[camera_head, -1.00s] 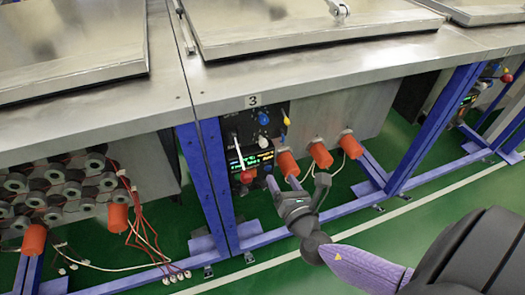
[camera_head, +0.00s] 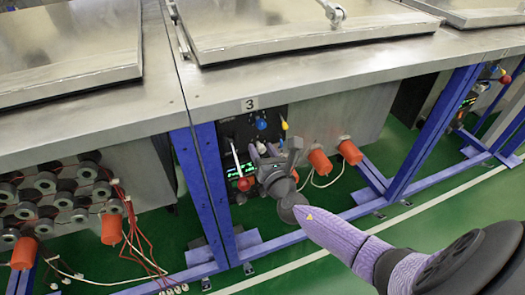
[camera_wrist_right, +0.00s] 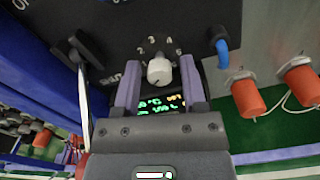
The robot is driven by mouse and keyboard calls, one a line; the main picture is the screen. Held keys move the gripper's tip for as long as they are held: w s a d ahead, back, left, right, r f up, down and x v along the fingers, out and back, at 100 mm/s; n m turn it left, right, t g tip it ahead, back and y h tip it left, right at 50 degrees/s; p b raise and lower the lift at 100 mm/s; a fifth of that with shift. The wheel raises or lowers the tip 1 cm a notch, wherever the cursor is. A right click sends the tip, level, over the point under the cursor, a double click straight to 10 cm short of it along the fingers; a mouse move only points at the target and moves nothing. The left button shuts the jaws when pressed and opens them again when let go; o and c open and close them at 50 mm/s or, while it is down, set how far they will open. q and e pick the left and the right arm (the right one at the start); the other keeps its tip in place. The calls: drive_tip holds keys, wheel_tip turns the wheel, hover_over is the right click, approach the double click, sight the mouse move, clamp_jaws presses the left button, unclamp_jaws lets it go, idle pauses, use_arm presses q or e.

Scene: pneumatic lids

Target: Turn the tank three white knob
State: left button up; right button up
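The tank three control panel (camera_head: 240,130) is black and sits under the "3" label (camera_head: 250,104). In the right wrist view, the white knob (camera_wrist_right: 159,71) is round with a pointer, inside a ring of printed numbers. My right gripper (camera_wrist_right: 160,76) is open, one purple finger on each side of the knob, with gaps visible between fingers and knob. In the head view the right gripper (camera_head: 264,151) is at the panel and covers part of it. Whether the fingertips reach the knob's depth is hard to tell. My left gripper is not in view.
A lit display (camera_wrist_right: 160,104) lies below the knob. A black-and-white lever (camera_wrist_right: 83,75) is left and a blue fitting (camera_wrist_right: 221,50) right. Orange cylinders (camera_head: 319,160) stand right of the panel. A blue frame post (camera_head: 214,185) is left of it. The metal tank top overhangs above.

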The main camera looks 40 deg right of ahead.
clamp_jaws()
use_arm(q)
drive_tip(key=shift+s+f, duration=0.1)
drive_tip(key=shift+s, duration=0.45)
use_arm(e)
drive_tip(key=shift+f, duration=0.1)
